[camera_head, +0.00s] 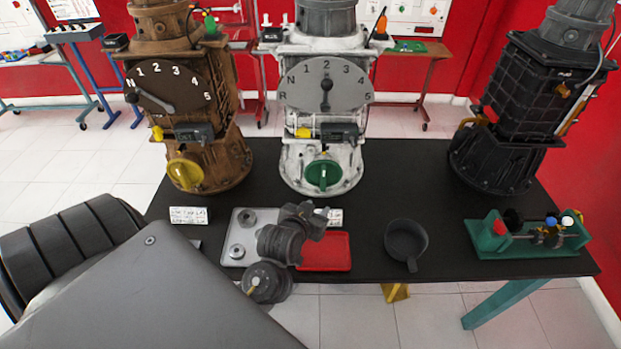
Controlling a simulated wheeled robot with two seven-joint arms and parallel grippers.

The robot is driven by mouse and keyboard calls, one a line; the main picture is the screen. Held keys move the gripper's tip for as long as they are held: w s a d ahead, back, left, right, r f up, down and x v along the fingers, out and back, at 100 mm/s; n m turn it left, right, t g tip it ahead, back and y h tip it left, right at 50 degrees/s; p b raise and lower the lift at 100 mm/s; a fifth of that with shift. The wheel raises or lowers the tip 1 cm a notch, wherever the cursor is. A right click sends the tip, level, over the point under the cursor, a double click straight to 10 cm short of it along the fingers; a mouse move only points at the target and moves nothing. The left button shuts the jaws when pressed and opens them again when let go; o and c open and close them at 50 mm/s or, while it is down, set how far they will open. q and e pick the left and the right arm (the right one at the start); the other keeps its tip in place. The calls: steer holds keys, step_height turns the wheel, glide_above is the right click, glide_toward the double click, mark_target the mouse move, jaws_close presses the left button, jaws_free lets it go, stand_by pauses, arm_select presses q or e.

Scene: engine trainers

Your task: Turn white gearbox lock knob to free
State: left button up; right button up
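The white gearbox (291,165) stands upright at the middle back of the black table. Its grey dial (345,90) carries N, R and the numbers 1 to 5, with a black lever (326,95) standing upright below the 2. Low on its front is a round green knob (323,174) with a raised grip that looks near upright. My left gripper (312,216) reaches in from the lower left, over the table in front of and below the green knob, apart from it. Its fingers are dark and small, so their opening is unclear. My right gripper is out of view.
A brown gearbox (232,150) with a yellow knob (185,174) stands left, a black one (515,90) right. In front lie a grey plate (240,219), red tray (335,252), dark pan (406,240) and green fixture (490,241). Bare tabletop (400,170) lies between the white and black gearboxes.

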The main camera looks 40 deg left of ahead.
arm_select(q)
steer(key=s+d+f+m+g+h, duration=0.2)
steer(key=s+d+f+g, duration=0.1)
steer(key=s+f, duration=0.2)
steer(key=shift+s+d+f, duration=0.35)
steer(key=shift+s, duration=0.55)
